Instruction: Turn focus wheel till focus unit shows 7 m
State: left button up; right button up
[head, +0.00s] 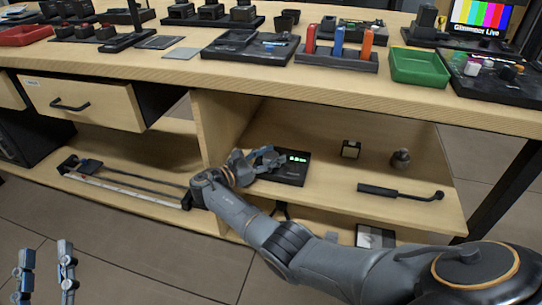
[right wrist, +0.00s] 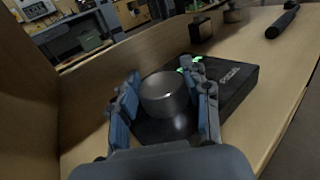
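The focus unit (head: 291,178) is a flat black box on the middle shelf under the bench. Its green display (head: 297,157) is lit, but the digits are too small to read surely. In the right wrist view the unit (right wrist: 236,82) carries a round grey focus wheel (right wrist: 165,95). My right gripper (head: 268,158) is over the unit. In the wrist view its fingers (right wrist: 167,92) are spread, one on each side of the wheel; I cannot tell if they touch it. My left gripper (head: 44,272) is open and empty over the floor, far from the unit.
On the shelf are a small dark box (head: 350,149), a grey round item (head: 400,158) and a black handle-like bar (head: 400,192). A wooden divider (head: 217,133) stands left of the unit. The tabletop (head: 150,65) overhangs above. A slider rail (head: 125,186) lies at left.

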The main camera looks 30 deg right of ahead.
jog(key=shift+o, duration=1.2)
jog(key=shift+a, duration=0.1)
jog(key=a, duration=1.1)
jog(key=shift+s+a, duration=0.25)
jog(key=shift+a, duration=0.15)
